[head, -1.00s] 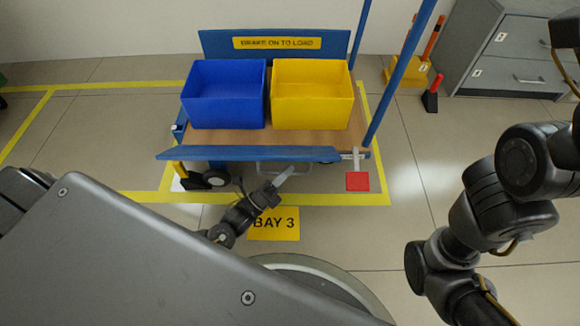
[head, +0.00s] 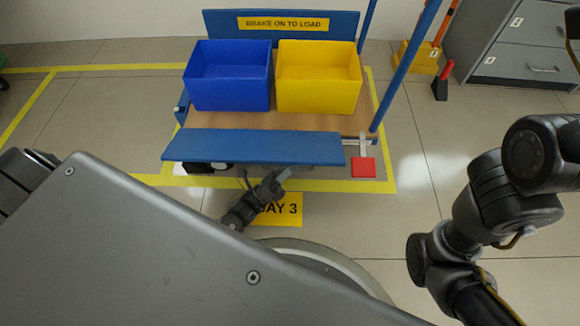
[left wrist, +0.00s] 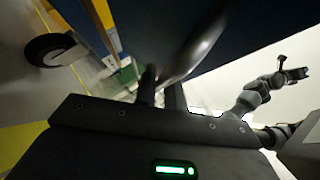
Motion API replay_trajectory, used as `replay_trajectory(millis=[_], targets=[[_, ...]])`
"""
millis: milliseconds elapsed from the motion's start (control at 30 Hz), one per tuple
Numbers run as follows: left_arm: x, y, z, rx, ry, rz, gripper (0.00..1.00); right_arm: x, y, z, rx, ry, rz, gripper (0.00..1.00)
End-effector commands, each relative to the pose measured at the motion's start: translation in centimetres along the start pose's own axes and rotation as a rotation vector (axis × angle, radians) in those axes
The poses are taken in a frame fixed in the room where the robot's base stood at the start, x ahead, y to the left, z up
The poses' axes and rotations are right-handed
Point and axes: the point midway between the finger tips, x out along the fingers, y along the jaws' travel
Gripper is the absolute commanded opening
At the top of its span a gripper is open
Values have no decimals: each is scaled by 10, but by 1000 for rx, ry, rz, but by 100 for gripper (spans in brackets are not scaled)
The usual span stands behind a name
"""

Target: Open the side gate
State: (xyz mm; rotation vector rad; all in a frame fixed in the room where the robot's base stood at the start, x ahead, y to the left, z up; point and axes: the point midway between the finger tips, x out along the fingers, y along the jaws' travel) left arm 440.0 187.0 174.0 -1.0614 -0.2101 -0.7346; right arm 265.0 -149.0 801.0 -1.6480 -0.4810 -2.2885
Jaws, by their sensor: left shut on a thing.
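The side gate (head: 255,147) is the blue panel along the near side of the cart. It is tilted outward toward me, and its broad face shows from above. My left gripper (head: 281,176) is at the gate's near edge, shut on the gate's grey handle. In the left wrist view the handle (left wrist: 195,48) shows as a pale curved bar at the fingers. Much of the handle is hidden under the gate in the head view. My right arm is at the right, away from the cart; its gripper (left wrist: 297,73) looks small in the left wrist view, and its jaws are unclear.
A blue bin (head: 228,92) and a yellow bin (head: 318,92) stand on the cart's wooden deck (head: 300,121). A red pedal (head: 363,167) sticks out at the cart's near right corner. Blue posts rise on the right. A grey cabinet (head: 520,62) stands back right.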

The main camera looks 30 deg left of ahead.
Motion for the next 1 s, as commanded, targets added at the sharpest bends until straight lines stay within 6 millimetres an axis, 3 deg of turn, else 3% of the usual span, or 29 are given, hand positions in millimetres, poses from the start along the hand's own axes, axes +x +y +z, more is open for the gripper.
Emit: replay_trajectory(millis=[200, 233, 367, 667, 1000], targets=[[0, -1, -1, -3, 1, -2, 0, 0, 0, 0, 0, -1, 0, 0], [0, -1, -1, -3, 1, -2, 15, 0, 0, 0, 0, -1, 0, 0], [0, -1, -1, -3, 0, -3, 32, 0, 0, 0, 0, -1, 0, 0], [-2, -1, 0, -2, 0, -3, 32, 1, 0, 1, -1, -1, 0, 0], [-54, -2, 0, -2, 2, 4, 32, 13, 1, 4, 0, -3, -4, 0]])
